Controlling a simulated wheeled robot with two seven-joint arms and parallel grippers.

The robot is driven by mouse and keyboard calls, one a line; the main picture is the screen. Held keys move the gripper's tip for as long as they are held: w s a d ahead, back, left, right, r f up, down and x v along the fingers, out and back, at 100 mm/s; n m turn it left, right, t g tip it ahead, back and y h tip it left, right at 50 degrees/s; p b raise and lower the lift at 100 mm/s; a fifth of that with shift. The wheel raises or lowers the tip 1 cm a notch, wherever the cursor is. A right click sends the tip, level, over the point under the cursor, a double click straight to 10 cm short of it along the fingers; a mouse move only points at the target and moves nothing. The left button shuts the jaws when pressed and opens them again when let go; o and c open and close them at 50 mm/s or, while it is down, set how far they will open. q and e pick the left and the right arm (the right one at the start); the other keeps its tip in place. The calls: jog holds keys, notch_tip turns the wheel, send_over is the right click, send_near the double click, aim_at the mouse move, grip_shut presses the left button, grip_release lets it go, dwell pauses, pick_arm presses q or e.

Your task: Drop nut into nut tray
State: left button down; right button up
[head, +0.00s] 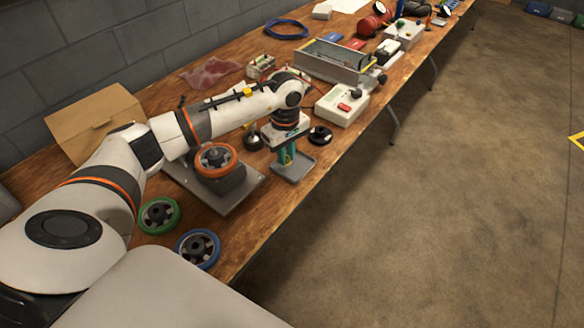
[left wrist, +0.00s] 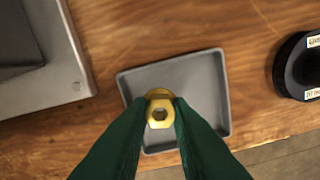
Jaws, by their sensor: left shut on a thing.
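A brass-coloured hex nut (left wrist: 160,112) is held between the green fingertips of my left gripper (left wrist: 161,118) in the left wrist view. The nut tray (left wrist: 210,75) is a shallow grey square tray below the gripper, and its bare floor shows around the nut. Another gold-coloured piece shows partly behind the held nut; I cannot tell what it is. In the head view my left gripper (head: 287,157) points down over the grey tray (head: 297,175), and the nut is too small to make out there. My right gripper is not in view.
A grey plate (head: 220,205) with an orange-rimmed wheel (head: 215,160) lies left of the tray. Green (head: 159,214) and blue (head: 198,248) wheels lie nearer. A black round object (head: 320,135) and a white box with a red button (head: 342,104) stand beyond the tray. The bench's front edge is close.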

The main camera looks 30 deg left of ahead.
aim_at(287, 168)
pick_arm(q)
jog(key=shift+f, duration=0.4)
jog(key=c, duration=1.2)
grip_release()
jog(key=shift+c, duration=0.2)
notch_tip(287, 168, up, 12)
